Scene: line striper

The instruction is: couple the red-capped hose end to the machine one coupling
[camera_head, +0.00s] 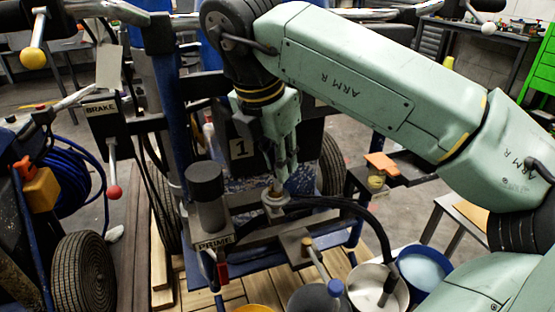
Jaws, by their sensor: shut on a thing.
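My gripper (281,172) points down near the middle of the view, in front of the blue-framed machine with the number 1 plate (240,149). Its fingers are shut on the upper part of a hose end, mostly hidden between the fingertips. Just below the fingertips is a grey round fitting (275,202), which looks like the machine one coupling. A black hose (345,207) runs from there to the right and bends down toward a pail. I cannot make out a red cap at the fingertips, nor whether the hose end is seated in the fitting or only touching it.
A dark-topped cylinder (207,185) with a PRIME label stands left of the fitting. A BRAKE lever with a red knob (114,192) is farther left. A metal pail (366,277) and a blue-rimmed pail (424,268) stand front right. An orange-topped jar (379,165) sits right.

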